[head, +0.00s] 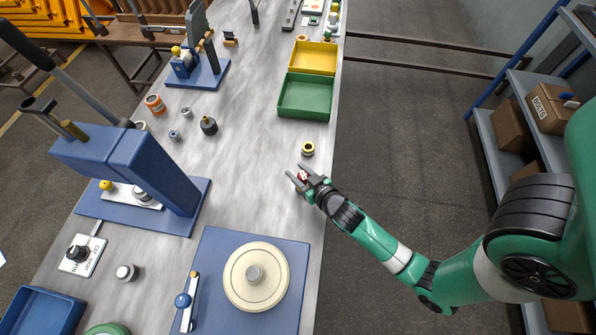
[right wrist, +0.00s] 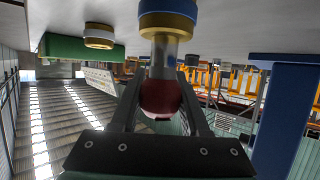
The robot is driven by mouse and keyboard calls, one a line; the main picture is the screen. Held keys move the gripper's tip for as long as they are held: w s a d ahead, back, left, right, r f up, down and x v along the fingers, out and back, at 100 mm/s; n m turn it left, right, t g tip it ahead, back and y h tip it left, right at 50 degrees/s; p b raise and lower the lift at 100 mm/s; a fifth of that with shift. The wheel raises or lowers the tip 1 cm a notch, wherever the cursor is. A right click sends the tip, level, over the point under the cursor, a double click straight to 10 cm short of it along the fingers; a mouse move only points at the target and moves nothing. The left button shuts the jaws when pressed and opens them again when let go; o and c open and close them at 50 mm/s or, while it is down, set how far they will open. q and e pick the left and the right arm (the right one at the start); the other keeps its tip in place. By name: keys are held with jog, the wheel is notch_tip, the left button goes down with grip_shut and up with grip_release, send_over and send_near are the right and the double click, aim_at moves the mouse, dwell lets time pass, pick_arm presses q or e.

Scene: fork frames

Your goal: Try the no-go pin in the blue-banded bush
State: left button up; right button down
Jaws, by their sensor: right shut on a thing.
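My right gripper (head: 303,178) is low over the bench near its right edge, shut on the red-handled pin. The pin's red end (head: 302,176) shows between the fingers. In the right wrist view, which is upside down, the red handle (right wrist: 160,98) sits between the fingers and the pin's steel shank (right wrist: 164,58) runs to the mouth of the blue-banded bush (right wrist: 168,20). The bush has a gold rim and stands on the bench. I cannot tell how deep the shank sits. My left gripper is not in view.
Another bush, yellow with a dark hole (head: 308,149), stands just beyond. Behind it are a green tray (head: 305,114) and a yellow tray (head: 312,72). A blue press (head: 150,165) stands left, and a blue plate (head: 215,250) with a cream disc lies in front.

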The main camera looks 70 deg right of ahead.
jog(key=shift+r, duration=0.1)
jog(key=shift+r+p, duration=0.7)
jog(key=shift+p, duration=0.05)
jog(key=shift+f+b, duration=0.65)
jog(key=shift+f, duration=0.05)
dwell(1.0)
jog(key=shift+r+p, duration=0.65)
jog(key=shift+r, duration=0.05)
notch_tip(320, 180, up, 5)
jog(key=p, duration=0.4)
jog(key=shift+p, duration=0.3)
dwell(0.5)
